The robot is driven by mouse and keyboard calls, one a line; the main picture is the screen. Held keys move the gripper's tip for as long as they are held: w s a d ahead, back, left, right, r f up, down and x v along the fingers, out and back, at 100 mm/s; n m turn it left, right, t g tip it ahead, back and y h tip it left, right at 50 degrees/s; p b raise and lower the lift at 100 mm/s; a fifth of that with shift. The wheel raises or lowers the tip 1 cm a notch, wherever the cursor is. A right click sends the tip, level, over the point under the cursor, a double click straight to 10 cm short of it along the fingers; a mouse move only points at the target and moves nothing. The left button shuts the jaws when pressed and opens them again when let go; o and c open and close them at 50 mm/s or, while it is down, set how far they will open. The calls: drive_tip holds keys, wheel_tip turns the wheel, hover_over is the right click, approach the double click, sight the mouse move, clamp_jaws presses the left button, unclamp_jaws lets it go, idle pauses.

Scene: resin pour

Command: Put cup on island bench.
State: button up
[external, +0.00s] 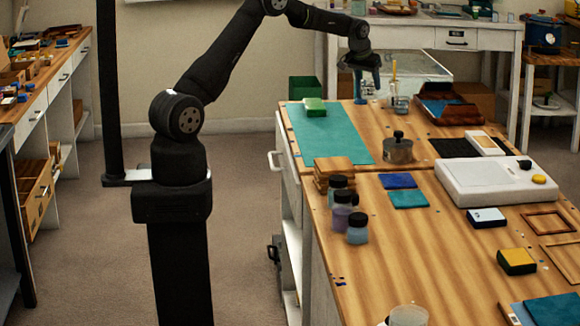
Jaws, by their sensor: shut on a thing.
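My gripper (366,76) is at the end of my outstretched arm, pointing down above the far end of the wooden island bench (400,235). It is shut on a small bluish-grey thing, which looks like the cup (367,88); the fingers hide much of it and its outline is unclear. I cannot tell whether its bottom touches the bench top. A clear container with brushes (400,104) stands just to the right of my gripper. Another clear round container (408,316) is cut off at the bottom of the picture.
A teal mat (330,140) with a green block (315,107) lies left of my gripper. A metal pot (398,150), a brown tray (450,112), a white scale-like device (495,182) and several jars (358,229) take up the bench. The bench's near middle is clear.

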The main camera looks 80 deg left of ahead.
sight(366, 91)
drive_tip(key=shift+s+a+f, duration=0.1)
drive_tip(key=shift+a+f, duration=0.3)
drive_tip(key=shift+a, duration=0.25)
drive_tip(key=shift+f, duration=1.95)
drive_tip(key=shift+f, duration=0.15)
drive_tip(key=o, duration=1)
drive_tip(key=shift+d+r, duration=0.1)
drive_tip(key=shift+r, duration=0.45)
drive_tip(key=v, duration=1.1)
drive_tip(key=shift+s, duration=0.1)
